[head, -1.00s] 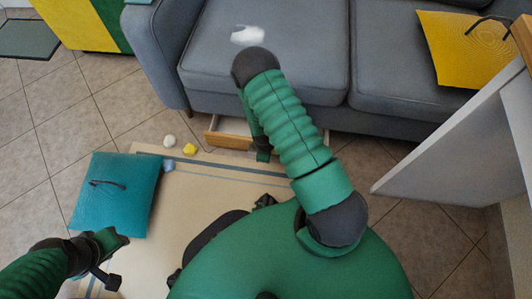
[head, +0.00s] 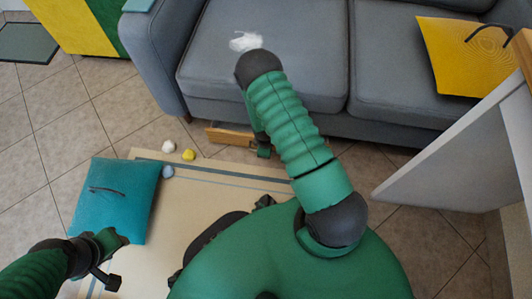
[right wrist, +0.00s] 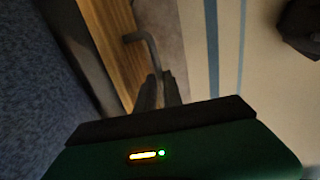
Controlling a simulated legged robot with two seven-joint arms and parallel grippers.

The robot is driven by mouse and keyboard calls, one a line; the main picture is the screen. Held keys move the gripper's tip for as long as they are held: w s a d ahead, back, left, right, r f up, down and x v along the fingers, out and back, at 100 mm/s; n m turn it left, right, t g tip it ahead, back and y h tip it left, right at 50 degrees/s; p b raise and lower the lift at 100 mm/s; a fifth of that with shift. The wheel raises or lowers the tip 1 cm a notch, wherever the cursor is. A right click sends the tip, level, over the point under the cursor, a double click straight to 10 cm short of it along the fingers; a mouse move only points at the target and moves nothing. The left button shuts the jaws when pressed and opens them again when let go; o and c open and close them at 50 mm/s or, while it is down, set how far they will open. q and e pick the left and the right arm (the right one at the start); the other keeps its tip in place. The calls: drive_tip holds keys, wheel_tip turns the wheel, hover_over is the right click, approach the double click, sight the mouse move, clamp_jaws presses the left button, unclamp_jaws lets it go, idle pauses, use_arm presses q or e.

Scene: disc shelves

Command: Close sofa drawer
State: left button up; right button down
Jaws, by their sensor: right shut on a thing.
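The sofa drawer (head: 230,138) has a wooden front low under the grey sofa (head: 270,60). In the head view my right arm hides part of it, and hardly any of its inside shows. In the right wrist view the wooden front (right wrist: 112,35) carries a grey bent handle (right wrist: 148,48). My right gripper (right wrist: 158,88) is shut on the handle's near end; only a little of this gripper (head: 263,150) shows past my arm in the head view. My left gripper (head: 118,262) is open and empty at the lower left, near the teal cushion.
A teal cushion (head: 118,195) lies on the beige rug (head: 215,195). Several small balls, one yellow (head: 188,155), lie by the rug's edge. A white panel (head: 460,155) stands at the right. Tiled floor (head: 75,115) is clear at the left.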

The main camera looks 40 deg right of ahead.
drive_tip(key=shift+f, duration=0.15)
drive_tip(key=shift+a, duration=0.15)
drive_tip(key=c, duration=1.5)
unclamp_jaws()
drive_tip(key=shift+r, duration=0.2)
drive_tip(key=shift+f, duration=0.1)
wheel_tip(320, 180, up, 16)
drive_tip(key=s+a+p, duration=0.2)
drive_tip(key=p, duration=0.8)
drive_tip(key=shift+a+r, duration=0.15)
drive_tip(key=shift+r, duration=0.05)
